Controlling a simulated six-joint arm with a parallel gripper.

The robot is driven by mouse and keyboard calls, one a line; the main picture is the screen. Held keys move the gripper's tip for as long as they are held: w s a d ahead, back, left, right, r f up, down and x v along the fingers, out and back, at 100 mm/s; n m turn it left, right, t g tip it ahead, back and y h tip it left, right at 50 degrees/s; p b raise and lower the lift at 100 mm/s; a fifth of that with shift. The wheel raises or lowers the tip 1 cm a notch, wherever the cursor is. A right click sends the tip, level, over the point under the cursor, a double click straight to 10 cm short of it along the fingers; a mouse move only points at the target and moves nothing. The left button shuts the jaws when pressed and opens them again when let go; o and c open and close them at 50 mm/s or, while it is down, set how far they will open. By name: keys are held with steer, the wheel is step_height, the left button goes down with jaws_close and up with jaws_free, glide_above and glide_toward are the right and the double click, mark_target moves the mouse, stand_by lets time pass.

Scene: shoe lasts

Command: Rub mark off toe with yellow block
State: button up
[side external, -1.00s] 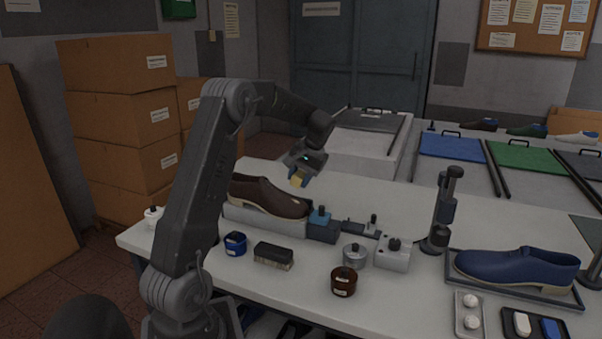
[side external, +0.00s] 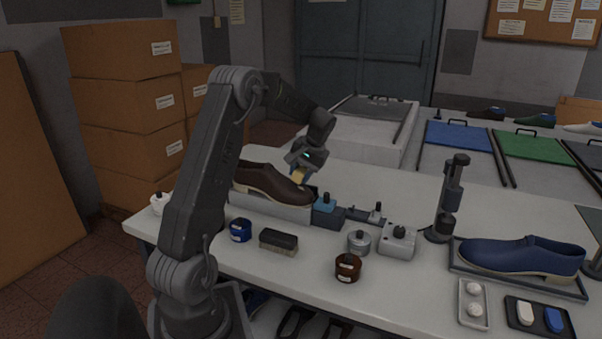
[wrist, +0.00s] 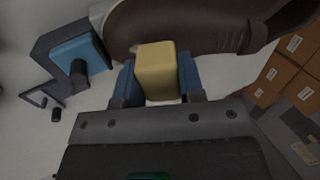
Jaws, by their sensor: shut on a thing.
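My gripper (side external: 301,179) is shut on the yellow block (wrist: 156,68). In the wrist view the block sits between the two blue fingers, with its far end over or against the edge of the brown shoe (wrist: 215,25). I cannot tell whether they touch. In the side view the brown shoe (side external: 268,181) lies on a grey holder (side external: 262,205), its toe pointing right toward a blue clamp (side external: 325,203). My gripper is just behind the toe, low and close to it.
In front of the holder stand a blue jar (side external: 240,230), a brush (side external: 278,242), a metal tin (side external: 359,242) and a brown jar (side external: 347,268). A post (side external: 453,200) stands right of the clamp. A blue shoe (side external: 520,257) rests on a tray at the right.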

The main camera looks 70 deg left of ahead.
mark_target(306, 191)
steer(key=shift+x, duration=1.05)
steer(key=shift+w, duration=0.1)
steer(key=shift+w+d+f, duration=0.3)
steer(key=shift+w+d, duration=0.3)
steer(key=shift+d, duration=0.05)
steer(key=shift+w+d+f, duration=0.35)
steer(key=shift+w+d, duration=0.25)
steer(key=shift+d, duration=0.05)
steer(key=shift+f, duration=0.15)
steer(key=shift+s+a+r, duration=0.25)
steer(key=shift+s+a, duration=0.45)
steer(key=shift+s, duration=0.05)
steer(key=shift+s+a+r, duration=0.25)
steer(key=shift+s+a, duration=0.4)
steer(key=shift+s, duration=0.05)
steer(key=shift+v, duration=3.2)
